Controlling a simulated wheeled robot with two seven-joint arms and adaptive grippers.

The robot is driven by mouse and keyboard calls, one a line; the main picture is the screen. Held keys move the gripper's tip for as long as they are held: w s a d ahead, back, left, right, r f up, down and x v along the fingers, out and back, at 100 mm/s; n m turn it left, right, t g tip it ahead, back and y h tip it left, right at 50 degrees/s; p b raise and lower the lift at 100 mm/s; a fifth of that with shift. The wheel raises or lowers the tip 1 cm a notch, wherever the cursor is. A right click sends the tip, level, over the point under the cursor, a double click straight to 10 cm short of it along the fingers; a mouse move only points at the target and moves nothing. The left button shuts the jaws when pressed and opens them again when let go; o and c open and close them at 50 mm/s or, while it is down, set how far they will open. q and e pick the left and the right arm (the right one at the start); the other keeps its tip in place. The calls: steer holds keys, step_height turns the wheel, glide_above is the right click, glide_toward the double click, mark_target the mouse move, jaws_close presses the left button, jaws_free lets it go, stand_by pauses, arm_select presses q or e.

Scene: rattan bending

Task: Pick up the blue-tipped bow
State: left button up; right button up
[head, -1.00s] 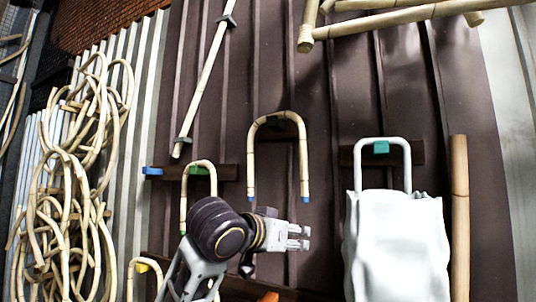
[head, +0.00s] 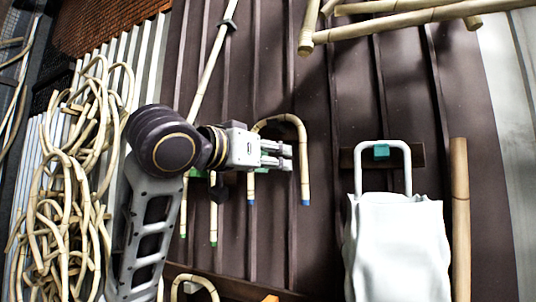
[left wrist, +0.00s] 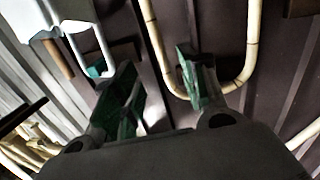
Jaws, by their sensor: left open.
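The blue-tipped bow (head: 303,160) is a pale rattan arch hanging on the dark ribbed wall, its two blue ends pointing down. It also shows upside down in the left wrist view (left wrist: 238,84). My left gripper (head: 291,156) is open and empty in front of the bow's opening, pointing right, its fingertips near the right leg. In the left wrist view the spread fingers (left wrist: 155,82) straddle one side of the bow in the picture, and the right finger covers part of its curve. I cannot tell the depth gap. My right gripper is not in view.
A green-tipped bow (head: 213,232) hangs behind my left arm. A white bag (head: 397,245) with a tubular handle hangs at right, beside an upright bamboo pole (head: 460,215). Coiled rattan (head: 70,200) hangs at left. Poles (head: 400,18) cross the top right.

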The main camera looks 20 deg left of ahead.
mark_target(301, 162)
arm_select(q)
steer(key=shift+w, duration=0.1)
steer(key=shift+p+x, duration=1)
steer(key=shift+x, duration=3.3)
steer(key=shift+r, duration=0.1)
steer(key=shift+w+d+r+p, duration=0.15)
steer(key=shift+w+p, duration=0.15)
steer(key=shift+w, duration=0.15)
steer(key=shift+w+d+r+p, duration=0.1)
steer(key=shift+w+p, duration=0.2)
steer(key=shift+w, duration=0.15)
steer(key=shift+p+x, duration=0.35)
steer(key=shift+x, duration=1.3)
jaws_close()
